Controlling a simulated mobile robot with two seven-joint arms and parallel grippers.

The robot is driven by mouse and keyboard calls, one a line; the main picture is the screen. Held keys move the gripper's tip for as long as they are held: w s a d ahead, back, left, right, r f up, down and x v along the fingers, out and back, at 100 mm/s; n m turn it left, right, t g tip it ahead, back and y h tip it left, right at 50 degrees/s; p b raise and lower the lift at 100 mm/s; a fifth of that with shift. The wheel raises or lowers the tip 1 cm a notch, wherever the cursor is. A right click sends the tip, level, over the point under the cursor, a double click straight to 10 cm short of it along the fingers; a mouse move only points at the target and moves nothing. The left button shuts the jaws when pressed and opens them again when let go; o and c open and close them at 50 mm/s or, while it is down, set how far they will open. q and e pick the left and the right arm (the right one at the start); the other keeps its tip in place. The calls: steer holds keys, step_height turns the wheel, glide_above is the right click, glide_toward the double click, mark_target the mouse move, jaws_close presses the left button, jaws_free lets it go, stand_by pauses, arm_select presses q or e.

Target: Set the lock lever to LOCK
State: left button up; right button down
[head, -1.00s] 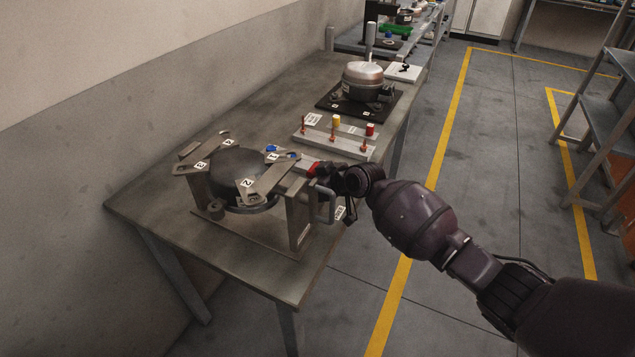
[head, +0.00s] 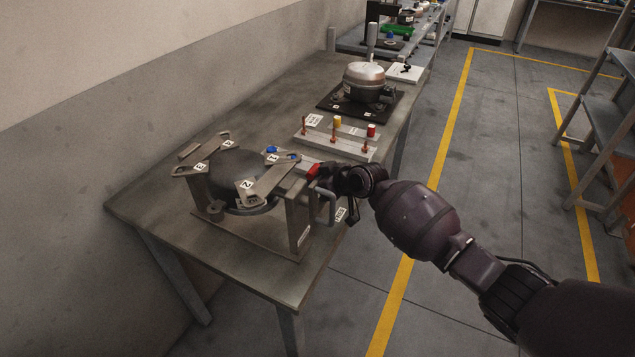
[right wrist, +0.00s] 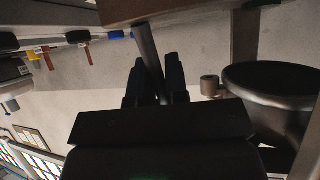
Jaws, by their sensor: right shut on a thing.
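A metal fixture (head: 298,215) with a round dark bowl (head: 228,172) and several flat clamp arms stands on the near end of the bench. A small red part (head: 313,170) shows at its right side, against my right gripper (head: 322,177). I take the rod there to be the lock lever. In the right wrist view the grey rod (right wrist: 148,50) runs between the fingers of my right gripper (right wrist: 156,80), which is shut on it. No LOCK marking is readable. My left gripper is not in view.
A grey handle (head: 327,207) sticks out of the fixture below my gripper. Behind it on the bench (head: 150,208) are a pale rack (head: 340,149) with red and yellow pieces and a compressor (head: 364,80) on a black plate. The aisle floor to the right is clear.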

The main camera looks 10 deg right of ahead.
steer(key=shift+w+a+r, duration=0.15)
steer(key=shift+a+r, duration=0.1)
steer(key=shift+r, duration=0.25)
steer(key=shift+w+a+r, duration=0.1)
steer(key=shift+a+r, duration=0.1)
steer(key=shift+r, duration=0.25)
steer(key=c, duration=0.8)
jaws_free()
steer(key=shift+w+f, duration=0.15)
steer(key=o, duration=0.5)
steer(key=shift+c, duration=0.2)
steer(key=shift+o, duration=0.9)
steer(key=shift+s+a, duration=0.2)
steer(key=shift+s, duration=0.15)
steer(key=shift+d+f, duration=0.2)
steer(key=shift+d, duration=0.05)
steer(key=v, duration=1)
steer(key=shift+s+d+r+p, duration=0.2)
steer(key=shift+p, duration=0.15)
